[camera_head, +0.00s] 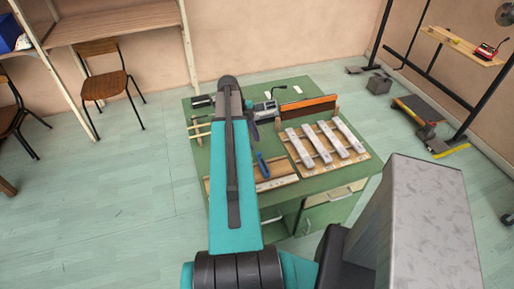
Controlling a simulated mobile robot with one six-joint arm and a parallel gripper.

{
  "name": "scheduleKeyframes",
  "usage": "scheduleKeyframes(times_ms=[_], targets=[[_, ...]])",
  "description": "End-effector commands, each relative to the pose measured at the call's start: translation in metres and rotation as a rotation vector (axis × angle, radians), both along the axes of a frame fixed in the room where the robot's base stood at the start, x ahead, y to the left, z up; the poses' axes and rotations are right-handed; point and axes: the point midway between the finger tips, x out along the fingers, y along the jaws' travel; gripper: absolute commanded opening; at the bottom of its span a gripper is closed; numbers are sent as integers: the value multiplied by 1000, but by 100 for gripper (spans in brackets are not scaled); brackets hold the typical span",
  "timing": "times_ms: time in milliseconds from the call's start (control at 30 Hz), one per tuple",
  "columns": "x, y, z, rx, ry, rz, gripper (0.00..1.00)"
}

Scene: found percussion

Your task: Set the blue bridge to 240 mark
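The blue bridge (262,165) is a small upright blue piece on a long wooden board (285,181) at the front left of the green table. The board carries small pale marks, too small to read, so I cannot tell at which mark the bridge stands. My teal arm crosses over the left part of the board and hides it. The bridge shows just right of the arm. My gripper cannot be made out; the arm's upper end and dark joints hide that area.
The green table (222,180) also holds a wooden frame with several pale metal bars (325,143), an upright orange-brown board (308,106), and a small device (266,109). Sticks (199,129) lie at the left. Chairs and a shelf stand back left; a black rack stands right.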

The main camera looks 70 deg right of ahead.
Motion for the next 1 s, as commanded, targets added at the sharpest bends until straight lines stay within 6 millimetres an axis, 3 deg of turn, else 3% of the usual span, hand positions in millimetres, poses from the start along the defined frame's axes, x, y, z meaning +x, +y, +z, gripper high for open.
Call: scheduleKeyframes(times_ms=[500,1000], targets=[[-17,2,-41,0,1,0,35],[-20,2,-48,0,0,0,34]])
